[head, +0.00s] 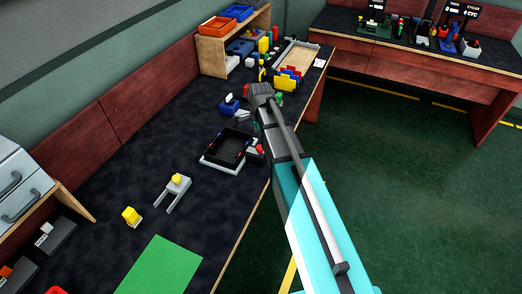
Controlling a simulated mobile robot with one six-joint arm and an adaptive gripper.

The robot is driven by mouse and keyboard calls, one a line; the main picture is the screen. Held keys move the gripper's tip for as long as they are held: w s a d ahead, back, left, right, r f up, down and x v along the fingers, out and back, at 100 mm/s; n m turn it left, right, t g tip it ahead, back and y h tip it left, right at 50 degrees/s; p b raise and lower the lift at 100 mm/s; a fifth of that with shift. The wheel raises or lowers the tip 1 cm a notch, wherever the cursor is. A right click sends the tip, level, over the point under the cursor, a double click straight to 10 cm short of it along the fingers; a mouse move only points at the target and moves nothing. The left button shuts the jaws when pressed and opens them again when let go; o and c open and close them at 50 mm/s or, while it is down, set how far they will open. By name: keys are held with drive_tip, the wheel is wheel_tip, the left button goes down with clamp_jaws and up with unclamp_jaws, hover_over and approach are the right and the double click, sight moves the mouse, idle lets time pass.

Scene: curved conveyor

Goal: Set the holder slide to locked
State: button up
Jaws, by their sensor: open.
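I cannot tell for sure which thing is the holder slide. A grey forked piece with a yellow knob (174,185) lies on the dark bench and may be it. A blue block with a white handle (229,104) sits farther back. A small part with a red knob (260,149) shows beside my forearm, at the right of a black tray (207,162). My gripper (256,128) is at the far end of my arm, over the bench's right edge. It is open and mostly hidden behind the forearm; I see nothing held. Its contact with anything cannot be made out.
A yellow block (131,216) and a green mat (160,268) lie toward the front. A wooden shelf with bins (230,45) and a beige tray (292,57) stand at the back. Grey drawers (22,188) are at left. The bench middle is mostly clear.

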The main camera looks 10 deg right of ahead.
sight(260, 147)
drive_tip(key=shift+f+b, duration=2.6)
drive_tip(key=shift+f, duration=0.35)
